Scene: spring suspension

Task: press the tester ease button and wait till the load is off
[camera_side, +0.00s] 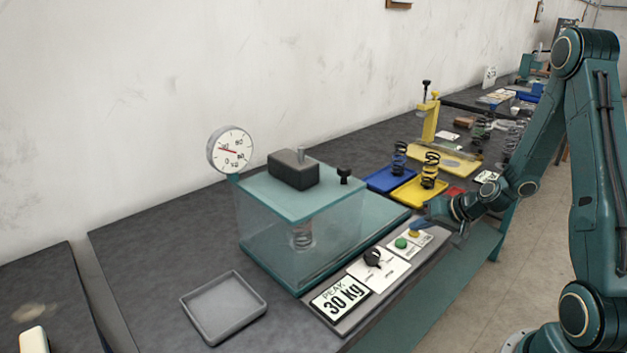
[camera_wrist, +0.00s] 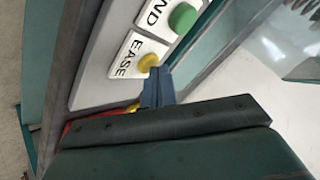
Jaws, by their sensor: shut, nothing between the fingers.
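The tester (camera_side: 260,245) is a teal box with clear walls, and a spring (camera_side: 302,236) stands inside it. Its round dial gauge (camera_side: 232,150) has a red needle, and a display (camera_side: 340,300) reads "PEAK 30 kg". The yellow ease button (camera_wrist: 149,62) sits on a white plate marked EASE; it also shows in the side view (camera_side: 414,233). A green button (camera_side: 401,243) is beside it. My gripper (camera_wrist: 157,80) is shut and empty, its tips right at the yellow button. I cannot tell whether they touch it or whether it is pressed in.
A black knob (camera_side: 373,256) is on the panel between display and buttons. An empty grey tray (camera_side: 223,307) lies in front of the tester. A yellow stand (camera_side: 430,120) is farther back.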

